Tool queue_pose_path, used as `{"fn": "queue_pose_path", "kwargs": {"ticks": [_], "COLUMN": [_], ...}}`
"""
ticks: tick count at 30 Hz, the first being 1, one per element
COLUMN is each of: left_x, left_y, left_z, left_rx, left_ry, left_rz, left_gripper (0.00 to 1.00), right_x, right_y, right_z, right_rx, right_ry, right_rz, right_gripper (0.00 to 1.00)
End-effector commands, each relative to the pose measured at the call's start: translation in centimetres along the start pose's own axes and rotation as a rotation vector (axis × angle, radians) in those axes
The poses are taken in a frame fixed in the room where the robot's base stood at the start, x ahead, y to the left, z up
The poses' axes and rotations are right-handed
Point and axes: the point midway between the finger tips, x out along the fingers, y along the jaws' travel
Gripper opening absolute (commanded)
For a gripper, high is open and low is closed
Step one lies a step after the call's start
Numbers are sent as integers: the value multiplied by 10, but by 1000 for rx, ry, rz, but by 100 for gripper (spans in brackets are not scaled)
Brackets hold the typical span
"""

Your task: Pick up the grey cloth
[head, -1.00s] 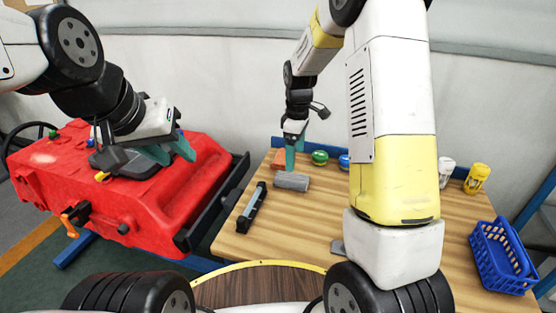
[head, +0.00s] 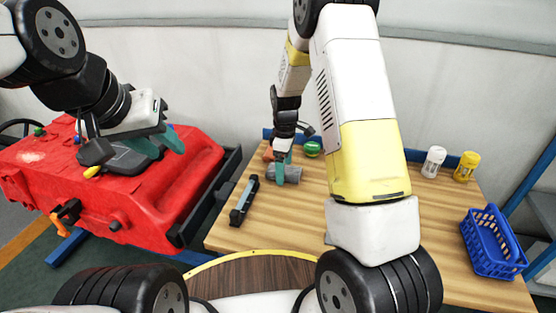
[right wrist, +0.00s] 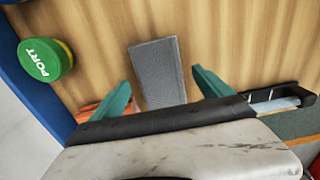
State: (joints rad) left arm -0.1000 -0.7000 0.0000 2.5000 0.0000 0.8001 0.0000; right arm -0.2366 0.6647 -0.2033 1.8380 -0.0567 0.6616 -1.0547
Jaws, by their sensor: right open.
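The grey cloth (head: 288,173) is a small rolled or folded bundle on the wooden table, near its back left. In the right wrist view the cloth (right wrist: 158,72) shows as a grey block between and a little beyond the two teal fingertips. My right gripper (head: 284,167) is at the cloth, pointing down; it is open, with a finger on either side in the wrist view (right wrist: 163,90). Whether it touches the cloth I cannot tell. My left gripper (head: 172,140) hangs over the red scrubber (head: 150,208); its teal fingers overlap in view, so its opening is unclear.
A black squeegee-like tool (head: 244,201) lies left of the cloth. A green cap (head: 312,149) and an orange item (head: 268,153) are behind it. White (head: 433,162) and yellow (head: 466,167) bottles and a blue basket (head: 491,244) stand right. The table's middle is partly hidden by my arm.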

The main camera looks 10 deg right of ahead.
Motion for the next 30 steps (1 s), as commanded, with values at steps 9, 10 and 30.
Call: {"fn": "queue_pose_path", "kwargs": {"ticks": [9,10,30], "left_x": [0,0,0], "left_y": [0,0,0], "left_z": [0,0,0], "left_rx": [0,0,0], "left_ry": [0,0,0], "left_rz": [0,0,0], "left_gripper": [36,36,36], "right_x": [0,0,-39], "right_y": [0,0,0], "right_z": [0,0,0], "right_rx": [0,0,1], "right_ry": [0,0,2], "right_rz": [0,0,3], "right_gripper": [32,26,24]}}
